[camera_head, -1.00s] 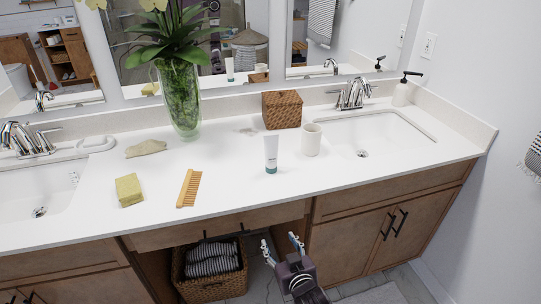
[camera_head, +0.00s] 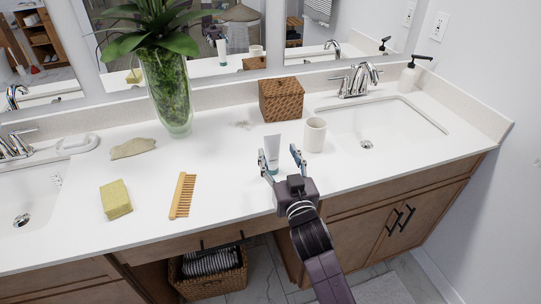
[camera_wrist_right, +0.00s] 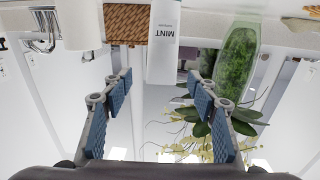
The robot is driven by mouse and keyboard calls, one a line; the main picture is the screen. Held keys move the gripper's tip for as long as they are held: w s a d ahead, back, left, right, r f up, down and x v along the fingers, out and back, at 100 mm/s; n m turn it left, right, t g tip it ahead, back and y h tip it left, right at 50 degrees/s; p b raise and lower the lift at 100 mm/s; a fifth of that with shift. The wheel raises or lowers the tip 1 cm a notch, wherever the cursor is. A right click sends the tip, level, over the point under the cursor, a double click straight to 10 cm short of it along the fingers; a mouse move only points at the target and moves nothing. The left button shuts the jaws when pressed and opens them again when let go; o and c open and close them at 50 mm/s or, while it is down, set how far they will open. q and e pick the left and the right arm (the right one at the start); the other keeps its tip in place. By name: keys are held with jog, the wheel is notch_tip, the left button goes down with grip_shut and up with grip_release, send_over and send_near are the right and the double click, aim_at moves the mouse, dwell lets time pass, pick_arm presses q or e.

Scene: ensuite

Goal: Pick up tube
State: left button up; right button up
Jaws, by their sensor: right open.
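The tube (camera_head: 272,150) is white with a teal lower end and stands upright on the white counter. My right gripper (camera_head: 282,160) is open at the front of the counter, its fingers pointing toward the tube. The left finger overlaps the tube's lower part in the head view. In the right wrist view, which is upside down, the tube (camera_wrist_right: 163,45) with the word MINT shows beyond and between the open fingers (camera_wrist_right: 160,85). Nothing is held. My left gripper is not in view.
A white cup (camera_head: 315,135) stands close to the right of the tube, with a wicker box (camera_head: 281,99) behind. A wooden comb (camera_head: 182,195), yellow sponge (camera_head: 116,200) and glass vase (camera_head: 168,95) are to the left. The sink (camera_head: 385,125) is at right.

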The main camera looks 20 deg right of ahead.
aim_at(273, 146)
jog(key=shift+w+f+p, duration=0.1)
jog(key=shift+w+p, duration=0.2)
jog(key=shift+w, duration=0.8)
jog(key=shift+w+a+f, duration=0.1)
jog(key=shift+w+f, duration=0.05)
jog(key=shift+w, duration=0.45)
jog(key=shift+w+f, duration=0.1)
jog(key=shift+w, duration=0.45)
jog(key=shift+w+f, duration=0.15)
jog(key=shift+w, duration=0.55)
jog(key=c, duration=0.8)
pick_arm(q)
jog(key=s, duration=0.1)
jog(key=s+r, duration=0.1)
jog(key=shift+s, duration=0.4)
pick_arm(e)
grip_shut()
